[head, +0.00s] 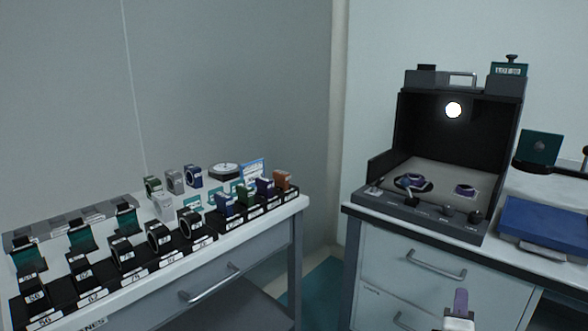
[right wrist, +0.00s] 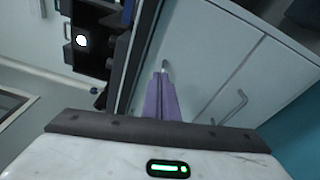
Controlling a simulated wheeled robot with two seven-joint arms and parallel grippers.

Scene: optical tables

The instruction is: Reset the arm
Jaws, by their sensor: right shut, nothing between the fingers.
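My right gripper (head: 461,293) shows at the bottom right of the head view, in front of the cabinet under the right-hand table. Its purple fingers are together and hold nothing. In the right wrist view the shut fingers (right wrist: 162,76) point up the picture toward the cabinet's pale front. My left gripper and left arm are not in view.
A black open-fronted box (head: 461,135) with a bright round lamp stands on the right table. A blue case (head: 545,222) lies right of it. The left table (head: 284,213) carries numbered black holders and several coloured optics. A gap separates the tables.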

